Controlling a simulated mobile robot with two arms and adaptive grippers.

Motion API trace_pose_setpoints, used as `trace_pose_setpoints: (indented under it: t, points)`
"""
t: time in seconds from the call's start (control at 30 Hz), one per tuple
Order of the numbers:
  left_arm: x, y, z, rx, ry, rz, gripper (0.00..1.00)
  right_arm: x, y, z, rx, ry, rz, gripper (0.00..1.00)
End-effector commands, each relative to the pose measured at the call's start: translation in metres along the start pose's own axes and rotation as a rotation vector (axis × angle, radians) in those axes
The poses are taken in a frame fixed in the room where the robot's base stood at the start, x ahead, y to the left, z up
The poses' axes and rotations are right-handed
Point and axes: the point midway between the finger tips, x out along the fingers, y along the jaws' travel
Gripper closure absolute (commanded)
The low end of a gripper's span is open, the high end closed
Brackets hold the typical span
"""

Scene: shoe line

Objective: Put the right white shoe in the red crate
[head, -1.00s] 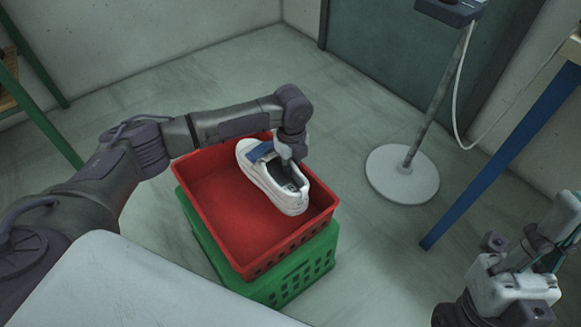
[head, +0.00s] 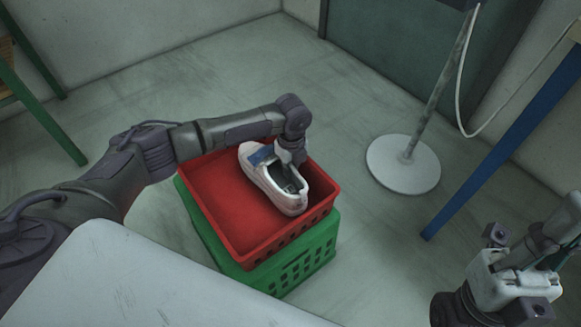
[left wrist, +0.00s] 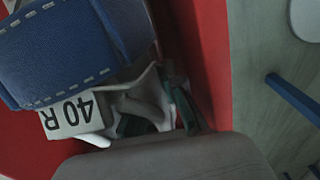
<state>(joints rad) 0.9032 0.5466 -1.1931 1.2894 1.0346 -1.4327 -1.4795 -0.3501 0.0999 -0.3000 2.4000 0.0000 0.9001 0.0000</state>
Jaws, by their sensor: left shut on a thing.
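The white shoe (head: 262,180) with a blue tongue is inside the outline of the red crate (head: 225,229), toward its right side, toe pointing to the upper left. My left gripper (head: 291,158) is shut on the shoe near its opening. In the left wrist view, the blue tongue (left wrist: 75,50) and a label (left wrist: 72,113) reading "40 R" show close up, with red crate surfaces behind. I cannot tell whether the sole touches the crate floor. Part of my right arm shows at the lower right; its gripper's state is unclear.
The red crate is stacked on a green crate (head: 300,271). A round-based stand (head: 403,172) with a cable is to the right, beside a blue table leg (head: 505,148). A green frame leg (head: 45,115) is at the left. The floor around is mostly clear.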

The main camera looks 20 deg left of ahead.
Motion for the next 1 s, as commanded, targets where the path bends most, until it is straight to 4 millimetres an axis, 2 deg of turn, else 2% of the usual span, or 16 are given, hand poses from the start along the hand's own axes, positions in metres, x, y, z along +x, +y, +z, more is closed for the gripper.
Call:
trace_pose_setpoints:
  t: [0.17,0.2,0.37,0.63,0.77,0.87,1.0]
  points:
    - [-0.001,-0.001,0.000,0.000,0.000,-0.001,1.00,0.000,0.000,0.000,0.000,0.000,0.000,1.00]
    - [-0.001,-0.001,0.000,0.000,0.000,-0.001,0.90,0.000,0.000,0.000,0.000,0.000,0.000,1.00]
    - [-0.001,0.000,0.000,0.000,0.000,-0.001,0.63,0.000,0.000,0.000,0.000,0.000,0.000,1.00]
    - [0.000,0.000,0.000,0.000,0.000,-0.001,0.62,0.000,0.000,0.000,0.000,0.000,0.000,1.00]
    - [-0.006,-0.001,0.000,0.000,0.000,-0.002,0.62,0.000,0.000,0.000,0.000,0.000,0.000,1.00]
    - [-0.021,-0.001,0.000,0.000,-0.001,-0.005,0.62,0.000,0.000,0.000,0.000,0.000,0.000,1.00]
    - [-0.050,-0.001,0.000,0.001,-0.001,-0.006,0.62,0.000,0.000,0.000,0.000,0.000,0.000,1.00]
